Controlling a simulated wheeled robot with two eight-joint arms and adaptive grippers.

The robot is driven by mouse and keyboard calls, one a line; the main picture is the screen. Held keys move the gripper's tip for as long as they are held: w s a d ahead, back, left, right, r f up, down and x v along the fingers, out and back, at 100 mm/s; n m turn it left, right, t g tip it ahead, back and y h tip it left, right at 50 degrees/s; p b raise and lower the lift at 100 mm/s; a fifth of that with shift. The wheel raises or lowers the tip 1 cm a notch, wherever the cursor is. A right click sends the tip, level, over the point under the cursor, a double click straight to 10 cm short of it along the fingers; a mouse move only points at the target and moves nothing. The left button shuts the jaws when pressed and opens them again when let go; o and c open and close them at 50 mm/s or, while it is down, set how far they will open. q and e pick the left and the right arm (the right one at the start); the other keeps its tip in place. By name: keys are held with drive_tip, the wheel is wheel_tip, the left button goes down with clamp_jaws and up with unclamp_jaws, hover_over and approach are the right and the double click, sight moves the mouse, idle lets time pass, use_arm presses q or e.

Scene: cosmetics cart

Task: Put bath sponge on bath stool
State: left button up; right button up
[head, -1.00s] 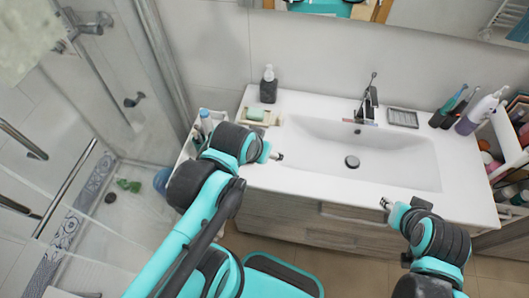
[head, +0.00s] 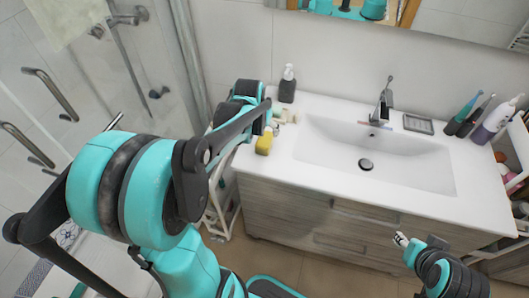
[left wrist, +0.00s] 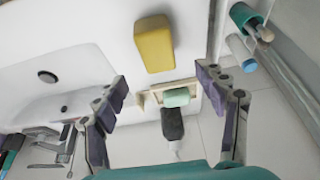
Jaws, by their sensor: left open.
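A yellow bath sponge (head: 264,143) lies on the left end of the white washbasin counter, near its edge. It also shows in the left wrist view (left wrist: 154,43), beyond the fingertips and clear of them. My left gripper (left wrist: 162,80) is open and empty, with its fingers spread around the view of a green soap. In the head view my left arm mostly hides this gripper near the soap dish. My right gripper (head: 401,240) hangs in front of the cabinet; its jaws are too small to read. I cannot make out a bath stool.
A green soap (left wrist: 176,97) sits on a dish beside a dark pump bottle (head: 287,84). The basin (head: 385,150) and faucet (head: 384,103) lie to the right. A white cart (head: 218,200) stands left of the cabinet, beside the glass shower.

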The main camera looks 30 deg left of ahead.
sight(265, 138)
use_arm(q)
drive_tip(key=shift+w+a+f, duration=0.1)
drive_tip(key=shift+a+f, duration=0.05)
drive_tip(key=shift+f, duration=0.25)
drive_tip(key=shift+w+a+f, duration=0.1)
drive_tip(key=shift+f, duration=0.3)
drive_tip(key=shift+b+x, duration=0.55)
drive_tip(key=shift+x, duration=0.45)
drive_tip(key=shift+w+d+f, duration=0.15)
drive_tip(key=shift+w+f, duration=0.05)
drive_tip(key=shift+f, duration=0.1)
drive_tip(key=b+x, duration=0.2)
drive_tip(key=x, duration=0.1)
drive_tip(key=shift+d+f, duration=0.35)
drive_tip(key=shift+f, duration=0.05)
drive_tip(key=shift+w+a+f, duration=0.1)
drive_tip(key=shift+w+f, duration=0.05)
drive_tip(key=shift+f, duration=0.15)
drive_tip(key=shift+r, duration=0.1)
drive_tip(key=c, duration=1.4)
drive_tip(key=shift+o, duration=0.2)
